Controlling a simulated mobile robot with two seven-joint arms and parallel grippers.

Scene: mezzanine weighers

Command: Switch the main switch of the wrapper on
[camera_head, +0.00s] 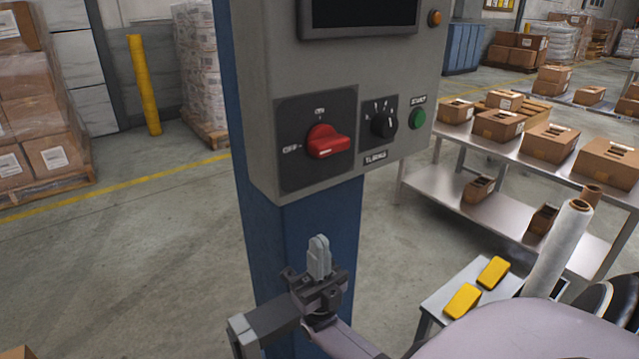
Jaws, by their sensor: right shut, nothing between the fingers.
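The wrapper's main switch (328,146) is a red rotary handle on a dark plate of the grey control box (268,60). The plate has ON printed above the handle and OFF to its left. The handle lies roughly level, in line with the OFF mark. My right gripper (319,243) is below the box in the picture, in front of the blue column (262,250). Its fingers are together, point up and hold nothing. It is apart from the switch. My left gripper is out of view.
Right of the switch are a black selector knob (383,125) and a green start button (417,117). A dark screen (360,12) sits above. A steel table (450,185) with cartons and a small stand with yellow items (463,300) are at right.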

